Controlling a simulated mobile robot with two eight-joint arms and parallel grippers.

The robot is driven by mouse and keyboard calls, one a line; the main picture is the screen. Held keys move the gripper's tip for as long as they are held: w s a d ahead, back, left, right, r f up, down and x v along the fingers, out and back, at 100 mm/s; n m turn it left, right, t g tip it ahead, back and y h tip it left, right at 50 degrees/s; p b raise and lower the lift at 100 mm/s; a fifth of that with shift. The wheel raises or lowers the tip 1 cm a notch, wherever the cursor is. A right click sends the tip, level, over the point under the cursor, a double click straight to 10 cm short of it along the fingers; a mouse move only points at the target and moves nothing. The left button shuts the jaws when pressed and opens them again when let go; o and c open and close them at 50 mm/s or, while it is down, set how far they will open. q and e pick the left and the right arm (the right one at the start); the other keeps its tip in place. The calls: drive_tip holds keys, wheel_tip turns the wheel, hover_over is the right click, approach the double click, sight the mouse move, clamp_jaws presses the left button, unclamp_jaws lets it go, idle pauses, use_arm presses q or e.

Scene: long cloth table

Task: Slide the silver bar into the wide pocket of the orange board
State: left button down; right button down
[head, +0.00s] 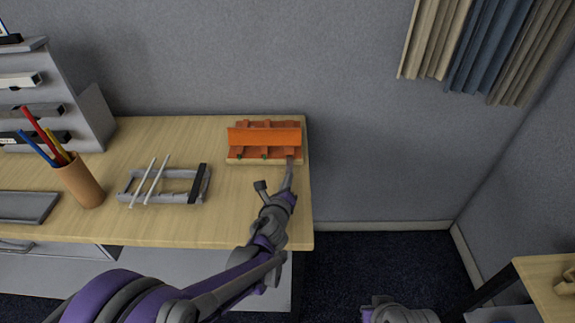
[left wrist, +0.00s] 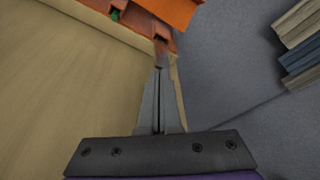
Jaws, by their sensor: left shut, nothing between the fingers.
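The orange board (head: 264,137) stands at the right end of the table, against the back, with a raised flap and pockets along its front. It also shows at the top of the left wrist view (left wrist: 172,10). My left gripper (head: 290,162) is shut and empty, its fingertips at the board's front right corner, by the rightmost pocket. In the left wrist view the closed fingers (left wrist: 160,62) reach that pocket's mouth. I cannot clearly make out the silver bar; the fingers cover part of the pocket. Of my right arm only a grey wrist part shows at the bottom edge.
A grey rack (head: 172,188) with two pale rods and a dark bar stands left of the gripper. A pen cup (head: 80,182) and a stepped grey shelf (head: 90,115) are farther left. The table's right edge is close to the board. Curtains hang at upper right.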

sight(287, 171)
use_arm(q)
drive_tip(key=shift+w+b, duration=1.3)
drive_tip(key=shift+w, duration=1.7)
drive_tip(key=shift+s, duration=0.15)
